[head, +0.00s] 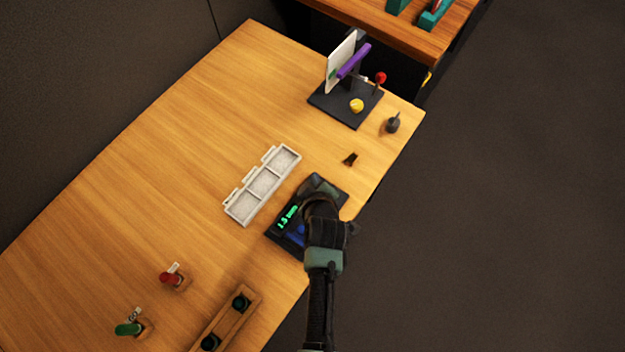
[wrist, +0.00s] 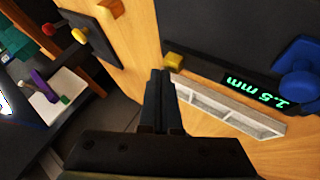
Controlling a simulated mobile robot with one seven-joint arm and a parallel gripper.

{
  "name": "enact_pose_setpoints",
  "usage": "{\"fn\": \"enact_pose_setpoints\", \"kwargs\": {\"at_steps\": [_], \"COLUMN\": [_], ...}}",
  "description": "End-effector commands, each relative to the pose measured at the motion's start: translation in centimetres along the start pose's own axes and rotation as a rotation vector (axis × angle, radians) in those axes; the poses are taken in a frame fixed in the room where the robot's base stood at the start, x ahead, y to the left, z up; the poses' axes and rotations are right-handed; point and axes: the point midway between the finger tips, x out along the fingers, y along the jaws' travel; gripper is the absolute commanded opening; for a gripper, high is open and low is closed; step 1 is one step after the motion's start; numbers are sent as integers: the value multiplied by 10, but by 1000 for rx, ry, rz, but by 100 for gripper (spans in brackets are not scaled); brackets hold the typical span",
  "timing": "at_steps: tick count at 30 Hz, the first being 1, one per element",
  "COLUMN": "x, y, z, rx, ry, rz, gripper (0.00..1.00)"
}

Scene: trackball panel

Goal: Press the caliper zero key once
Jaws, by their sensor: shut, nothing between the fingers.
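A round blue part (wrist: 298,68) sits at the readout's right end in the wrist view. A small yellow block (wrist: 173,61) is at the other end of the readout bar; it may be the zero key, but no label shows. My gripper (wrist: 160,76) is shut and empty, its fingertips appearing just below the yellow block. Contact cannot be told. In the head view my arm covers much of the panel.
A white compartment tray (head: 232,208) lies beside the panel. A stand with a purple bar (head: 354,60) and a yellow dome (head: 357,105) is farther back. A red-handled part (head: 171,277), a green one (head: 128,329) and a wooden block (head: 218,324) are in front. The left table is clear.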

Motion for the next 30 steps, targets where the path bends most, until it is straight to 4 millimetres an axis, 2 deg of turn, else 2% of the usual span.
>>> {"fn": "enact_pose_setpoints", "kwargs": {"at_steps": [30], "x": [6], "y": [-4], "z": [4], "rx": [0], "ry": [0], "rz": [0], "gripper": [0]}}
